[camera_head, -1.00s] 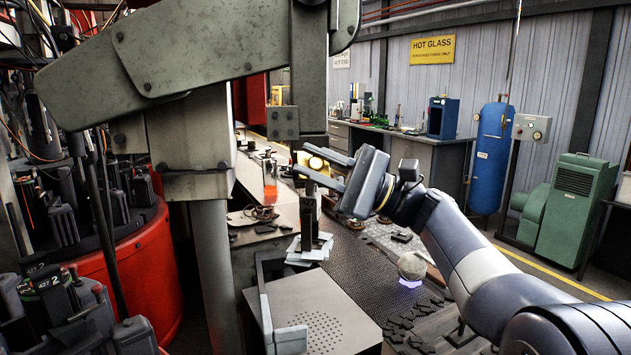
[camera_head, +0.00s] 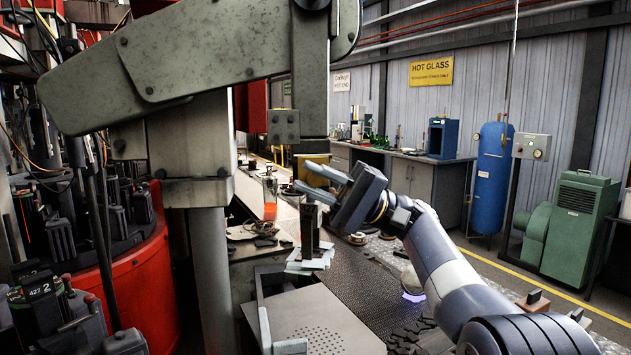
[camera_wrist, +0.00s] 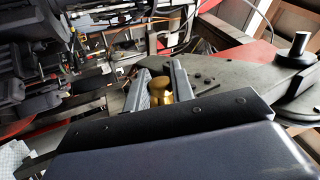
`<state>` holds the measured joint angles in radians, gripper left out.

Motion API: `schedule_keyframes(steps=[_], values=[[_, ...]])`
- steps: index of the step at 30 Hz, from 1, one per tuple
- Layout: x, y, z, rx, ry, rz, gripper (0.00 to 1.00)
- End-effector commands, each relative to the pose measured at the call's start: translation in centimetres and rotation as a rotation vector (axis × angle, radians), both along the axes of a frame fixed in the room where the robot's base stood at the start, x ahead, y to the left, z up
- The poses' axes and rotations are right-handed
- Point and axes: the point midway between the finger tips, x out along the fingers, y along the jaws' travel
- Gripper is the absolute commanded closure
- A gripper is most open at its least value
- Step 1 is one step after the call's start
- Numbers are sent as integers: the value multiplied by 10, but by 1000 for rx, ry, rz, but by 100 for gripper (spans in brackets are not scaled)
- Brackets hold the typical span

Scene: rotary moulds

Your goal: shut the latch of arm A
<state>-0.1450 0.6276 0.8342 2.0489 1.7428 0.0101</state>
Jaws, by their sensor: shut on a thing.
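A brass knob (camera_wrist: 161,90) sits between the two fingers of my gripper (camera_wrist: 157,80) in the wrist view, and the fingers are shut on it. In the head view my gripper (camera_head: 304,175) points left, just below and right of the bolted block (camera_head: 283,127) hanging from the big grey arm (camera_head: 190,55). The knob cannot be made out clearly there. The grey arm's plate (camera_wrist: 225,80) also shows beyond the fingers in the wrist view, with a dark upright pin (camera_wrist: 299,45) at right. I cannot tell which part is the latch or read a letter on the arm.
A grey column (camera_head: 212,260) stands left of my gripper. A red drum (camera_head: 140,270) with dark moulds fills the left. Below are a dark upright post (camera_head: 309,232) and a perforated plate (camera_head: 315,325).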

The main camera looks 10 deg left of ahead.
Motion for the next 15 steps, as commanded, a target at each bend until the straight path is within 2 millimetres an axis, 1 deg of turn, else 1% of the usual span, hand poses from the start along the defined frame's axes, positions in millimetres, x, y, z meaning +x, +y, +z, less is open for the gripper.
schedule_keyframes(steps=[14,15], values=[[1,0,1,7,-13,-2,100],[1,0,1,7,-13,-2,75]])
